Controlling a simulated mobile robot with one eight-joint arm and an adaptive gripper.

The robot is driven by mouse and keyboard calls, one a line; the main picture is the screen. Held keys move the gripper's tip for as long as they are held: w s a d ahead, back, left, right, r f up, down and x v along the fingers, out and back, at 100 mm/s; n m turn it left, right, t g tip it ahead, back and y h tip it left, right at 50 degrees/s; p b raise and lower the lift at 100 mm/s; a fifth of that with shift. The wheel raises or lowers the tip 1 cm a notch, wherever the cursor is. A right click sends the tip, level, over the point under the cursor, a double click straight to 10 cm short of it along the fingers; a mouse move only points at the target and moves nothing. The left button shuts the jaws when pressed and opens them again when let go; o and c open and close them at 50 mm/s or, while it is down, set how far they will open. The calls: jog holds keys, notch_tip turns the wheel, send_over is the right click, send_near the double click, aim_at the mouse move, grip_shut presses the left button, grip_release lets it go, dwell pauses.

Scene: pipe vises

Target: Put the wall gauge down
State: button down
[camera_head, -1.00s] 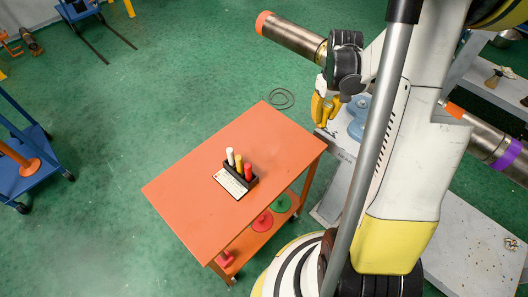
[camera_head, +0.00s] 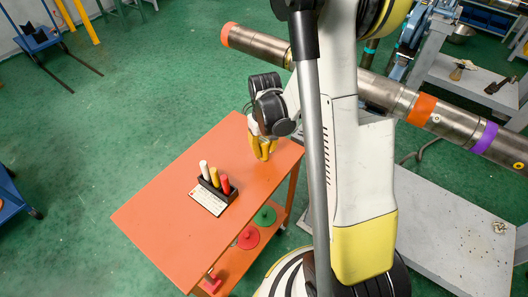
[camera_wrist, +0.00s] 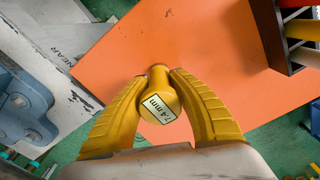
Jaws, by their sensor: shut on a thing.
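The wall gauge (camera_wrist: 159,100) is a small yellow piece with a white label that ends in "4 mm". My gripper (camera_wrist: 161,78) is shut on it, one yellow finger on each side. In the head view my gripper (camera_head: 264,150) points down at the far right corner of the orange table (camera_head: 165,215). The gauge is hard to tell from the yellow fingers in that view. Its height above the tabletop, or whether it touches, I cannot tell.
A dark rack (camera_head: 218,190) with a white, a yellow and a red marker stands on the table, a printed card (camera_head: 207,202) before it. Red and green discs (camera_head: 248,237) lie on the shelf below. A long steel pipe (camera_head: 385,95) runs behind my arm. The table's left part is clear.

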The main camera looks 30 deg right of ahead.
jog(key=shift+r, duration=0.1)
jog(key=c, duration=1.2)
grip_release()
notch_tip(320, 180, up, 12)
jog(key=p, duration=0.4)
jog(key=shift+s+p, duration=0.15)
jog(key=shift+p, duration=0.2)
jog(key=s+a+r+t, duration=0.3)
jog(key=s+a+r, duration=0.2)
jog(key=a+r, duration=0.1)
jog(key=s+a+r+n+t, duration=0.1)
jog(key=s+a+r+t, duration=0.3)
jog(key=a+r, duration=0.3)
jog(key=shift+a+v, duration=0.25)
jog(key=shift+v, duration=0.95)
